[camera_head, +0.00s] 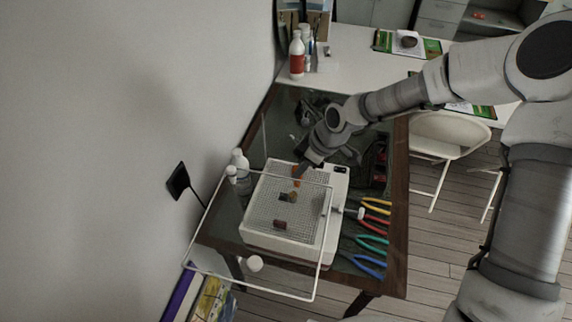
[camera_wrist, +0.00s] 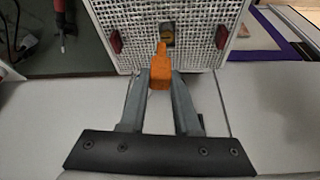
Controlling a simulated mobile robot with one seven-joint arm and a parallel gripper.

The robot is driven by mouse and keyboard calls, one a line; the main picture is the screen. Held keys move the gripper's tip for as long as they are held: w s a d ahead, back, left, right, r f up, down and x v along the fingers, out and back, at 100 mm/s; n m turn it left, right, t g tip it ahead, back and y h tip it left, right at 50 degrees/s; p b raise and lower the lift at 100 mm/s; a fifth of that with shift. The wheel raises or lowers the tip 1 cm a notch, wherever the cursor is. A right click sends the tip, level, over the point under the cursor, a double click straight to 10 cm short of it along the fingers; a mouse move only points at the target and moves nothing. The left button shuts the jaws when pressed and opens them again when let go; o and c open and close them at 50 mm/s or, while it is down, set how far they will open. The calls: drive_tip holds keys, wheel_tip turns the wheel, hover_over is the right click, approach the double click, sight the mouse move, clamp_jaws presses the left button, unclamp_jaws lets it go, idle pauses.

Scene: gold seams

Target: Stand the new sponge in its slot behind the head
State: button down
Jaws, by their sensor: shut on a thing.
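My gripper (camera_wrist: 161,82) is shut on an orange sponge (camera_wrist: 160,72), a small block with a narrower part pointing away from me. In the wrist view the sponge is over the near edge of a white grid-topped machine (camera_wrist: 205,58). Beyond its tip is a small dark opening with a grey and yellowish piece (camera_wrist: 168,32), perhaps the head; the slot itself I cannot make out. In the head view my gripper (camera_head: 301,170) is above the machine's far part, with orange (camera_head: 295,172) below its fingers. The machine (camera_head: 285,245) stands on the table.
Dark red blocks (camera_wrist: 115,41) (camera_wrist: 222,36) sit on the grid. Several coloured pliers (camera_head: 372,240) lie to the right, white bottles (camera_head: 239,160) to the left by the wall. A folding chair (camera_head: 440,135) stands right.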

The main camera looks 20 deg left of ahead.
drive_tip(key=s+a+f+n+b, duration=0.1)
drive_tip(key=a+f+b, duration=0.2)
drive_tip(key=f, duration=0.2)
drive_tip(key=shift+a+f+n+g+b, duration=0.15)
drive_tip(key=shift+a+n+g+b, duration=0.15)
drive_tip(key=shift+n+b, duration=0.1)
drive_tip(key=shift+s+f+b, duration=0.1)
drive_tip(key=shift+f+b, duration=2.05)
drive_tip(key=shift+f, duration=0.45)
idle(3.1)
drive_tip(key=c, duration=0.5)
unclamp_jaws()
drive_tip(key=shift+c, duration=0.2)
drive_tip(key=shift+r, duration=0.15)
